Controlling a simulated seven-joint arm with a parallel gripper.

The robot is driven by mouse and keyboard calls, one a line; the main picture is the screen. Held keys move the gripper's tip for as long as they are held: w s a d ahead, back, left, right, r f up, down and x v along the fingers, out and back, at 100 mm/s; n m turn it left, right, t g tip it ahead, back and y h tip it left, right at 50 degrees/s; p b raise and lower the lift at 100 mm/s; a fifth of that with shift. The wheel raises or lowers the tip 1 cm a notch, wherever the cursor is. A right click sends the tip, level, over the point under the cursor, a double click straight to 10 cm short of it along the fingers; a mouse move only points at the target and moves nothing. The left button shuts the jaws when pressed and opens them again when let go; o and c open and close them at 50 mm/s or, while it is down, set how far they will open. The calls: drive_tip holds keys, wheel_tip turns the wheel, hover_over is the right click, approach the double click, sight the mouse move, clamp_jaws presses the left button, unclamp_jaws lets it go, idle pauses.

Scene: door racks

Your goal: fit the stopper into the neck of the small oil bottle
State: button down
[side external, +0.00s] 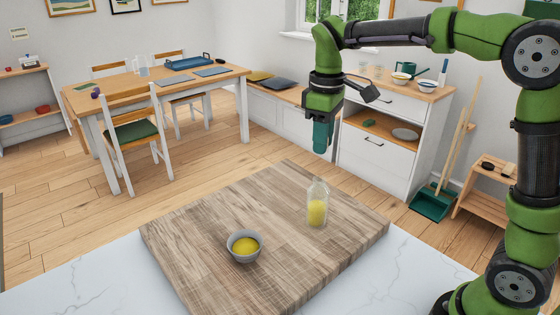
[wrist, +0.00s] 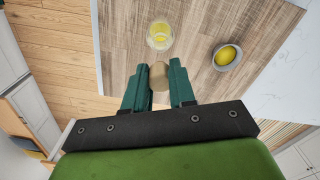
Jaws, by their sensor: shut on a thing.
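The small oil bottle (side external: 317,207) is clear glass with yellow oil in its lower part. It stands upright on the wooden board in the side view, and it also shows from above in the wrist view (wrist: 160,35). My gripper (side external: 322,150) is above the board, higher than the bottle's neck and apart from it. In the wrist view my gripper (wrist: 158,84) is shut on the stopper (wrist: 158,76), a tan, cork-like piece between the two green fingers. The stopper is hard to make out in the side view.
A grey bowl of yellow liquid (side external: 245,246) stands on the board, left of and nearer than the bottle; it also shows in the wrist view (wrist: 227,57). The wooden board (side external: 200,225) lies on a white marble top (side external: 70,275). The rest of the board is clear.

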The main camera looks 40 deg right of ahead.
drive_tip(key=shift+f, duration=2.9)
drive_tip(key=shift+f, duration=0.85)
drive_tip(key=c, duration=0.8)
unclamp_jaws()
drive_tip(key=shift+c, duration=0.2)
wheel_tip(320, 180, up, 17)
drive_tip(key=shift+f, duration=0.1)
